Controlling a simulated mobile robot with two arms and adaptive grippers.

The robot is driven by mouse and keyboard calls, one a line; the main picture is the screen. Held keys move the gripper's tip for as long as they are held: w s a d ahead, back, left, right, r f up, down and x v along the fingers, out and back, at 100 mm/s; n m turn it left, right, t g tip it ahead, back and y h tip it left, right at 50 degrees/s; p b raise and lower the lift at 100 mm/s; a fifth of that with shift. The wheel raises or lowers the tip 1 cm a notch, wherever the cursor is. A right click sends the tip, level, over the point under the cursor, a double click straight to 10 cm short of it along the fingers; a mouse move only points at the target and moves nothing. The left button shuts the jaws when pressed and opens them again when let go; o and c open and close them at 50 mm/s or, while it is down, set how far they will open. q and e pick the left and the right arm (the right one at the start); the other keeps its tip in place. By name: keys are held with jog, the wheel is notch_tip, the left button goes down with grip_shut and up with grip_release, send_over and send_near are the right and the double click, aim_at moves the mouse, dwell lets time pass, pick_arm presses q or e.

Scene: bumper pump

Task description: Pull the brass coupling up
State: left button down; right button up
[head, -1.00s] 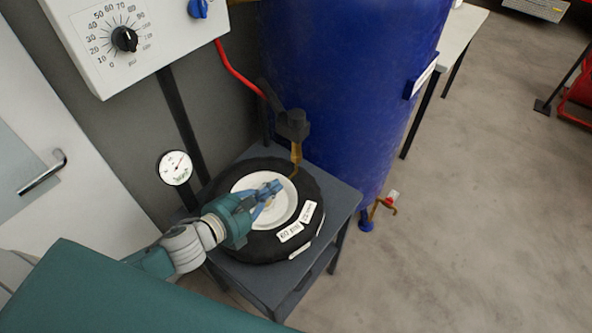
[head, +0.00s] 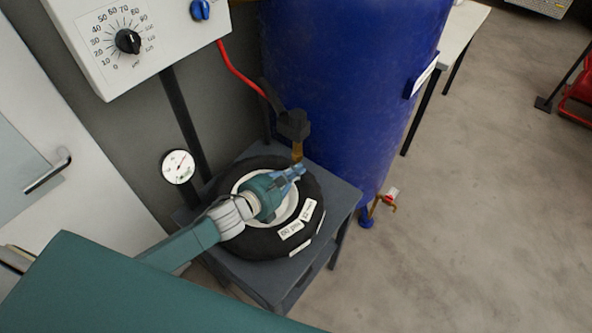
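The brass coupling (head: 297,151) hangs below a dark block (head: 293,125) above the back right edge of the tire. My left gripper (head: 297,171) reaches over the tire from the left, its blue fingers at the lower end of the coupling. The fingers overlap that end in the picture, and I cannot tell whether they touch it or are closed around it. The tire (head: 258,245), with a white hub and white labels, lies flat on a dark stand. My arm hides much of the hub. My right gripper is not in view.
The grey stand (head: 343,199) carries the tire. A blue tank (head: 345,80) stands close behind on the right. A white panel (head: 165,35) with a dial hangs above left, and a round gauge (head: 178,166) sits left of the tire. A red hose (head: 238,70) runs down to the block.

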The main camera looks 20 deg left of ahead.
pick_arm(q)
notch_tip(320, 180, up, 4)
jog(key=p, duration=0.3)
jog(key=shift+f, duration=0.1)
dwell(0.3)
